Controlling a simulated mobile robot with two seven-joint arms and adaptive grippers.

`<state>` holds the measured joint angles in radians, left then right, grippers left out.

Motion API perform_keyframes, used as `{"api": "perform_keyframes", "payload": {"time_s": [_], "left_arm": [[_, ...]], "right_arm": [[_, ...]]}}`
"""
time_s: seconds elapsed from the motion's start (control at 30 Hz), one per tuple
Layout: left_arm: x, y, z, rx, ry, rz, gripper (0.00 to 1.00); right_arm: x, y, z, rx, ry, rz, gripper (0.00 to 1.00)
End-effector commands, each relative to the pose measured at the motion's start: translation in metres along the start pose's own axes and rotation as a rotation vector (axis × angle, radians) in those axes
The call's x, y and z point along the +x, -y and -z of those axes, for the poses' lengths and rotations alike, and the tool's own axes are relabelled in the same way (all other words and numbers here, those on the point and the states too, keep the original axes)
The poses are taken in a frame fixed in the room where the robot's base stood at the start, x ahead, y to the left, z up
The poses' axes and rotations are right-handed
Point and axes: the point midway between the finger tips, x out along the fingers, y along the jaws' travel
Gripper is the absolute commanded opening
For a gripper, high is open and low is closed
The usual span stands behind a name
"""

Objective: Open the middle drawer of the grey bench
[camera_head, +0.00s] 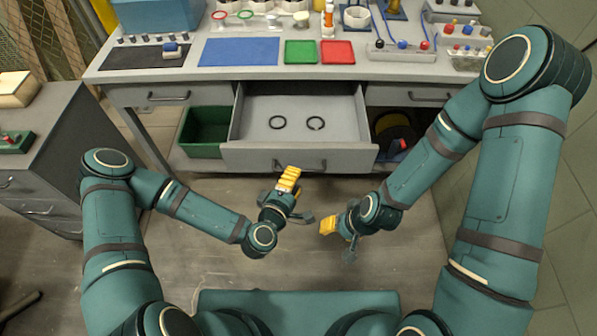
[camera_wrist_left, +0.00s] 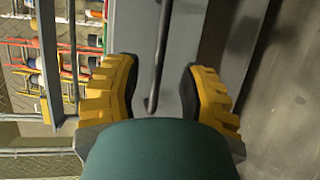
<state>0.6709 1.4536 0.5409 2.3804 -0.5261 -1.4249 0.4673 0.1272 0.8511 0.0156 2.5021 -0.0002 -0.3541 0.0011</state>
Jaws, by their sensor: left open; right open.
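The grey bench (camera_head: 345,72) stands ahead in the head view. My left gripper (camera_head: 289,180) is just in front of the drawer front, near the handle. In the left wrist view its yellow fingers are apart, with the handle (camera_wrist_left: 158,60) showing between and beyond them. I see no contact with it. My right gripper (camera_head: 328,226) is open and empty, lower and to the right, clear of the drawer.
The left drawer (camera_head: 168,97) and right drawer (camera_head: 428,97) of the bench are closed. A green bin (camera_head: 203,130) sits under the bench at left. A grey cabinet (camera_head: 45,160) stands at far left. The benchtop holds blue, green and red mats. Floor before the drawer is clear.

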Motion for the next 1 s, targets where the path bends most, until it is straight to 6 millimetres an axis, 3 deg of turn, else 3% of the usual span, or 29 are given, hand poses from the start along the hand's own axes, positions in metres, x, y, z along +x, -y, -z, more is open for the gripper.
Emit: {"api": "perform_keyframes", "payload": {"time_s": [0.1,0.3,0.87,1.0], "left_arm": [[-0.018,0.000,0.000,-0.002,0.001,0.002,0.41],[-0.034,0.000,0.000,-0.001,0.001,0.000,0.41],[-0.035,0.000,-0.001,0.002,0.002,0.001,0.41],[-0.035,0.010,-0.008,0.080,0.067,0.060,0.41]], "right_arm": [[0.000,0.000,0.000,0.000,0.000,0.000,0.47],[0.000,0.000,0.000,0.000,0.000,0.000,0.47],[0.000,0.000,0.000,0.000,0.000,0.000,0.47],[0.000,0.000,0.000,0.000,0.000,0.000,0.47]]}}
